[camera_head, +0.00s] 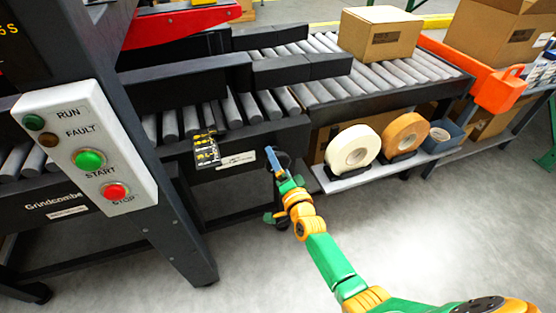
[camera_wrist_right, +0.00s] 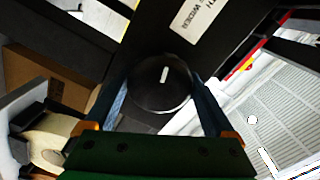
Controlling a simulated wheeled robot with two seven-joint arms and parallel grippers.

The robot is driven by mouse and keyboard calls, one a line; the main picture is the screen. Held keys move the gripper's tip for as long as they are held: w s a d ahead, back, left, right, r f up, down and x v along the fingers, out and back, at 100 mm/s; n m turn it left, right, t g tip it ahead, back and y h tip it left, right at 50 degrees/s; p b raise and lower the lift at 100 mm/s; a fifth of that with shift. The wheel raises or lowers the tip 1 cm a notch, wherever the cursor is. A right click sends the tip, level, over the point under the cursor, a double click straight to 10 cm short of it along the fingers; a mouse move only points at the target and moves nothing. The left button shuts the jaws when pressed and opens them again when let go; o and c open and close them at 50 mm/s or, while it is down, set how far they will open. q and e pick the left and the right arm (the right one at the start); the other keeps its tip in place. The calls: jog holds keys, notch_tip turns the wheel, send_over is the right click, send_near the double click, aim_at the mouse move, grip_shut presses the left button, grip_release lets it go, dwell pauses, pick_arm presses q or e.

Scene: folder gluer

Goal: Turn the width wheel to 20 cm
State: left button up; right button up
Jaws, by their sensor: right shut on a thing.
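The width wheel (camera_wrist_right: 160,84) is a round black knob with a short white mark on its face, in the middle of the right wrist view. It sits on the machine's black side rail (camera_wrist_right: 215,68), beside a white label (camera_wrist_right: 197,24). My right gripper (camera_head: 277,162) is at the rail's front face in the head view. Its two blue fingers (camera_wrist_right: 160,102) lie on either side of the wheel and are shut on it. In the head view the wheel is mostly hidden behind the fingers. My left gripper is not in view.
A black scale plate with yellow markings (camera_head: 206,150) is left of the wheel. The control panel (camera_head: 85,150) stands at the left. Tape rolls (camera_head: 352,147) sit on a low shelf at the right. A carton (camera_head: 379,33) rests on the rollers. The floor in front is clear.

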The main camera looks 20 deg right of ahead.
jog(key=shift+n, duration=0.9)
jog(key=n+p, duration=0.1)
jog(key=n, duration=0.2)
jog(key=shift+n, duration=1.1)
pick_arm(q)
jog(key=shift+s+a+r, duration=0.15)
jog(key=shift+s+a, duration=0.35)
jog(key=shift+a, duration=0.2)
pick_arm(e)
jog(key=shift+n, duration=0.5)
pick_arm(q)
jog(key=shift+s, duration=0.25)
